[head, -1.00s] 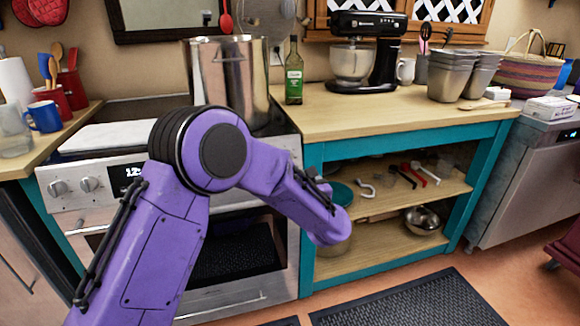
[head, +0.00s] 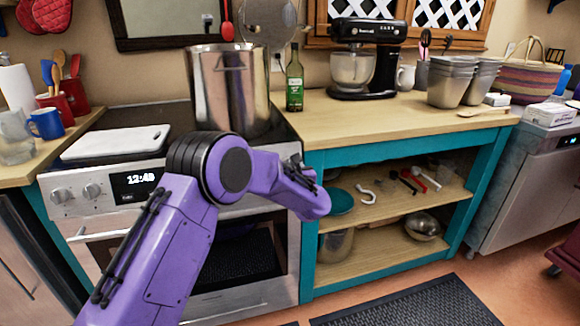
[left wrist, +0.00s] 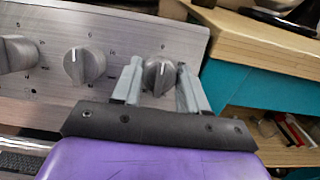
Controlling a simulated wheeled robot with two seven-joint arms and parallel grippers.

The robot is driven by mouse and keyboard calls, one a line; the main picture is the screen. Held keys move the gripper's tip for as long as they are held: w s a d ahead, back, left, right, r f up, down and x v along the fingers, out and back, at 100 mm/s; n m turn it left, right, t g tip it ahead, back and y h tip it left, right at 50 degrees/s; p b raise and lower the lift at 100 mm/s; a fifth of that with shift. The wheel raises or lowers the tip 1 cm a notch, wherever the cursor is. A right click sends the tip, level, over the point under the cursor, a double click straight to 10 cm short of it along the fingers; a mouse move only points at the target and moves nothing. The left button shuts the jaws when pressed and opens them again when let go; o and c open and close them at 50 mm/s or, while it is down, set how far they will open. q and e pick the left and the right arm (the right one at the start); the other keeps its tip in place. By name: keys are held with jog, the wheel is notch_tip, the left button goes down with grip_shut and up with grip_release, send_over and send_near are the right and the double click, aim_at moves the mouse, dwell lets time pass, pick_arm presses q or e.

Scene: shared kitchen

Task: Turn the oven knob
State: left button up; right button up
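The oven (head: 245,285) has a silver control panel with a display and two visible knobs at its left; its right side is hidden behind my purple left arm. The left wrist view shows three knobs: one at the left edge (left wrist: 17,54), a middle knob (left wrist: 84,64) and a right knob (left wrist: 159,77). My left gripper (left wrist: 160,70) is open, with one grey finger on each side of the right knob. I cannot tell whether the fingers touch it. The left gripper is hidden in the head view. My right gripper is not in view.
A large steel pot (head: 230,90) and a white board (head: 117,142) are on the stovetop. A wooden counter (head: 400,120) with a teal frame and open shelves adjoins the oven on the right. It carries a bottle (head: 295,80) and a black mixer (head: 368,55).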

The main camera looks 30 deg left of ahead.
pick_arm(q)
jog(key=shift+c, duration=1.2)
jog(key=shift+m, duration=0.4)
